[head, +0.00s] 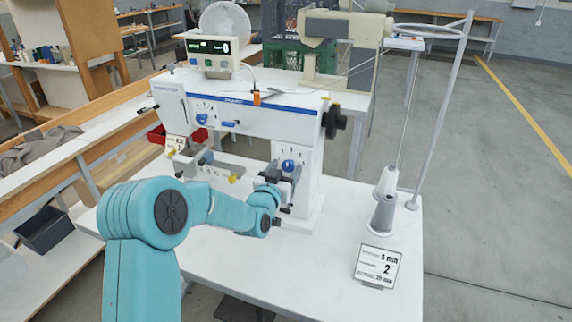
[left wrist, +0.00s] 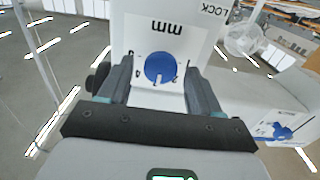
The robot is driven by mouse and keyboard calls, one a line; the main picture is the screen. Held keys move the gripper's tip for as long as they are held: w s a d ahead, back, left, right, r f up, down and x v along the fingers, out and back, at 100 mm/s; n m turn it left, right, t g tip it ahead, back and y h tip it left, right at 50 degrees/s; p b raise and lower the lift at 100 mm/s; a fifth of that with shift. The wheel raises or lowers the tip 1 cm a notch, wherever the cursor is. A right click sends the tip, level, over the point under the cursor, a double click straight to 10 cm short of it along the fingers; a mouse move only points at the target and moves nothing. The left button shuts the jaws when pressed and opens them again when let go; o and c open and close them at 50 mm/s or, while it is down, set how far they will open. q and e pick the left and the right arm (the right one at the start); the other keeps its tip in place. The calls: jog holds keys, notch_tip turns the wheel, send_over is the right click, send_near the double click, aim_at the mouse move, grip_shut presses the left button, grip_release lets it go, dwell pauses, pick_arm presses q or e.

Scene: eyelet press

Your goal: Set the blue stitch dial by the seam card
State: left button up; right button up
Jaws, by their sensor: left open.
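The blue stitch dial (head: 288,165) is on the front of the white sewing machine's right pillar. In the left wrist view the round blue dial (left wrist: 160,67) sits on a white plate marked "mm", shown upside down, with small marks around it. My left gripper (head: 285,174) is open in front of the dial. In the left wrist view its two dark fingers (left wrist: 158,72) stand on either side of the dial, with space between; I cannot tell whether they touch it. The seam card (head: 377,266) stands at the table's right front and shows a large "2". My right gripper is not in view.
Another blue knob (head: 202,119) and a blue lever (head: 230,124) are on the machine's upper left. A black handwheel (head: 334,121) sticks out at its right. Grey and white thread cones (head: 382,213) stand by a tall pole (head: 440,115). The table front (head: 300,262) is clear.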

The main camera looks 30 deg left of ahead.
pick_arm(q)
jog(key=shift+w+a, duration=0.1)
jog(key=shift+w, duration=0.25)
